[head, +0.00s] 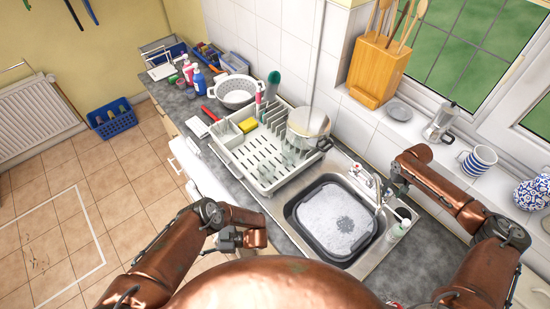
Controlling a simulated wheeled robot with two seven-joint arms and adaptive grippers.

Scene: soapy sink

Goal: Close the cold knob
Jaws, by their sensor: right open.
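The metal tap (376,184) stands at the back right edge of the sink. Its knobs are small, and I cannot tell which one is the cold knob or how far it is turned. My right gripper (391,184) is open, right beside the tap on its right side, and partly covers that side. Whether it touches a knob is unclear. The sink (292,207) holds a grey basin (310,238) with white suds.
A white dish rack (255,160) with a pot (308,124) stands left of the sink. A soap bottle (399,230) stands right of the basin, close below my right gripper. A moka pot (440,122) and striped mug (478,161) are on the windowsill.

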